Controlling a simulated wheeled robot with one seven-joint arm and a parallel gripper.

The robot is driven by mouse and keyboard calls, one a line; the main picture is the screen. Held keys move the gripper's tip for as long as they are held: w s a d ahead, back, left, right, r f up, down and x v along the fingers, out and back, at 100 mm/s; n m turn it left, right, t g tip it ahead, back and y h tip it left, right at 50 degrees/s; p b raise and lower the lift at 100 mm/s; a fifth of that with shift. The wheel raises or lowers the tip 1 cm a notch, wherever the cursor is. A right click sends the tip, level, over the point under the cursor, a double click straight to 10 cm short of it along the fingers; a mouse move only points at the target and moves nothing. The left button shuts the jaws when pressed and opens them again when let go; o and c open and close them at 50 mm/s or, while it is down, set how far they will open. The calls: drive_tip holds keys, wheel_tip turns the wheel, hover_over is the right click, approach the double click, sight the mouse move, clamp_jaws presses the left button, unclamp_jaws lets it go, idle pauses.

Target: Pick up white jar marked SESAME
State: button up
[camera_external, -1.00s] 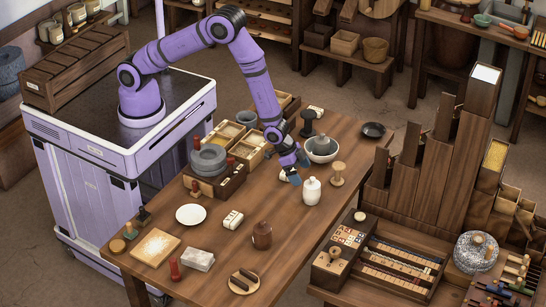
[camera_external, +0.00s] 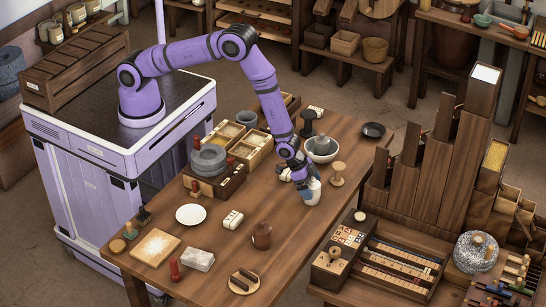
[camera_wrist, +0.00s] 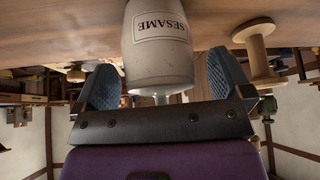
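The white jar marked SESAME (camera_external: 314,194) stands on the wooden table near its right edge. In the wrist view the jar (camera_wrist: 160,50) appears upside down, with its black-framed SESAME label facing the camera. My gripper (camera_external: 306,184) has come down over the jar and partly hides it in the external view. In the wrist view my gripper (camera_wrist: 163,72) is open, with one blue finger on each side of the jar. Gaps show between the jar and both fingers.
A wooden spool-shaped stand (camera_external: 337,175) is close to the jar's right; it also shows in the wrist view (camera_wrist: 259,55). A grey bowl (camera_external: 321,152) sits behind. A brown lidded jar (camera_external: 262,236) stands in front. The table between them and a white plate (camera_external: 191,214) holds a small white block (camera_external: 233,220).

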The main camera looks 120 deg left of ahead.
drive_tip(key=c, duration=1.1)
drive_tip(key=shift+r, duration=0.2)
